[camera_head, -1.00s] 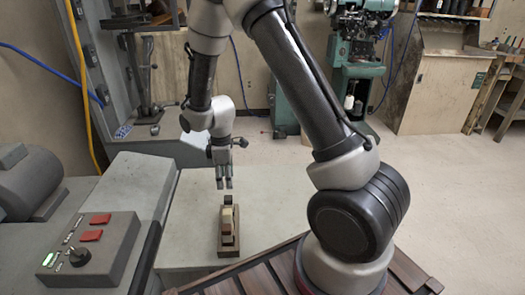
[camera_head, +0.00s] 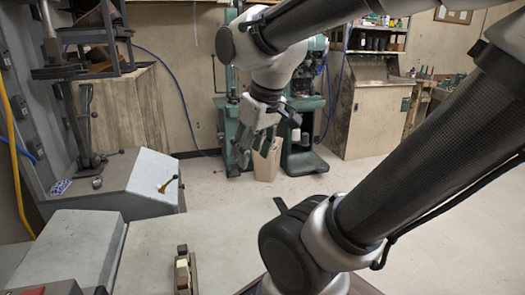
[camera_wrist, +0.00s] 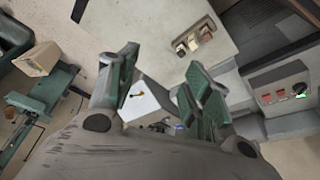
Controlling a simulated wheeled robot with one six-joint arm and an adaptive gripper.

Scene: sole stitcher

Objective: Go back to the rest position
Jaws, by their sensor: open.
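My gripper (camera_head: 254,152) is raised in the middle of the head view, with its fingers hanging down and apart. In the wrist view my gripper (camera_wrist: 163,72) has its fingers spread, with nothing between them. My arm is folded high across the right of the head view. A small wooden holder (camera_head: 194,280) with pale and dark blocks sits on the grey table at the bottom of the head view. The holder also shows in the wrist view (camera_wrist: 194,38), well apart from the fingers.
The grey table top (camera_head: 150,245) is mostly bare. A control box with red buttons (camera_wrist: 282,84) shows in the wrist view. Green machines (camera_head: 303,135), a beige bin (camera_head: 267,160) and a wooden cabinet (camera_head: 376,118) stand behind. Open floor lies between.

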